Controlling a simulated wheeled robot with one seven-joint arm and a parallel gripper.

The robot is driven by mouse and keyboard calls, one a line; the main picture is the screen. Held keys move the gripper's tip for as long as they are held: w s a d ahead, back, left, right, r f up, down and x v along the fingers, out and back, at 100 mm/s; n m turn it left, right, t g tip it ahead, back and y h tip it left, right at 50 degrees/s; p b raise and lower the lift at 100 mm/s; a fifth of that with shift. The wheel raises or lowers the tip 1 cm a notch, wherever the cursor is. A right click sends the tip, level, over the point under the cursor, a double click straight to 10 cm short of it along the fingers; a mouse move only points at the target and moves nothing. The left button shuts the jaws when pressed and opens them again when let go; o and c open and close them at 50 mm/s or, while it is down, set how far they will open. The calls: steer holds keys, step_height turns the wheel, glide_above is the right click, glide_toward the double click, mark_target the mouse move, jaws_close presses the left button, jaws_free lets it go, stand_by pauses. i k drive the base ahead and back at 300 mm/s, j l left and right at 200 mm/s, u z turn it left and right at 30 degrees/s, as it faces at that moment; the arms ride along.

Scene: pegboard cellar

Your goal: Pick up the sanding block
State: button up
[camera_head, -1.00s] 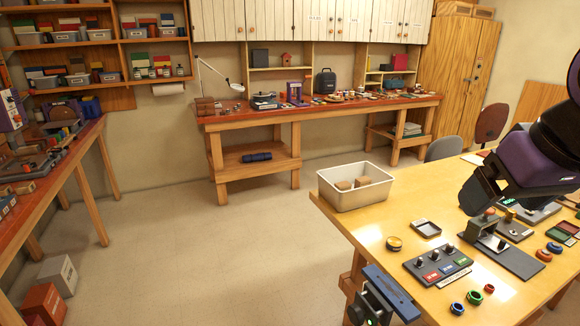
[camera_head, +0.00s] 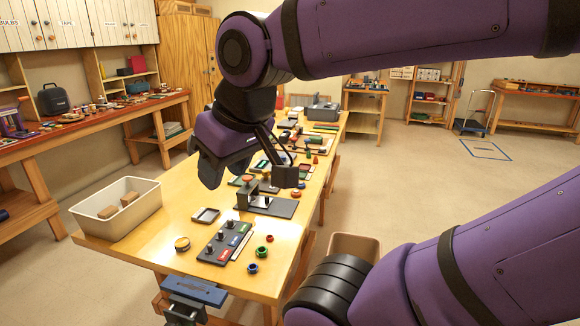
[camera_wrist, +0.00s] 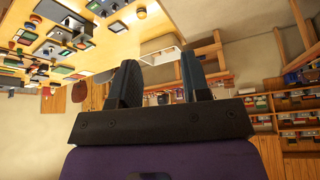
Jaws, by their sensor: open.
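Two plain tan-brown blocks lie in a cream bin (camera_head: 140,217) at the table's left end in the head view. One block (camera_head: 107,211) is nearer and the other (camera_head: 129,198) is just behind it. I cannot tell for sure which is the sanding block. My gripper (camera_head: 210,174) hangs above the table, right of the bin and apart from it. In the wrist view my gripper (camera_wrist: 158,78) has its two dark fingers spread with nothing between them.
A blue-topped vise (camera_head: 195,290) sits at the front edge. Open floor lies right of the table.

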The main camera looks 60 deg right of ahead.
mark_target(314, 140)
steer(key=z, duration=2)
steer(key=i+l+z, duration=0.15)
steer(key=l, duration=0.2)
steer(key=l+z, duration=0.15)
steer(key=l, duration=0.2)
steer(key=i+l+z, duration=0.15)
steer(key=l, duration=0.15)
steer(key=i+l+z, duration=0.15)
steer(key=l, duration=0.15)
steer(key=i+l+z, duration=0.1)
steer(key=i+l, duration=0.15)
steer(key=i, duration=0.2)
steer(key=i+l, duration=0.25)
steer(key=i, duration=0.2)
steer(key=i+l+z, duration=0.15)
steer(key=i, duration=0.25)
steer(key=i+l, duration=0.25)
steer(key=i, duration=0.25)
steer(key=k+z, duration=0.05)
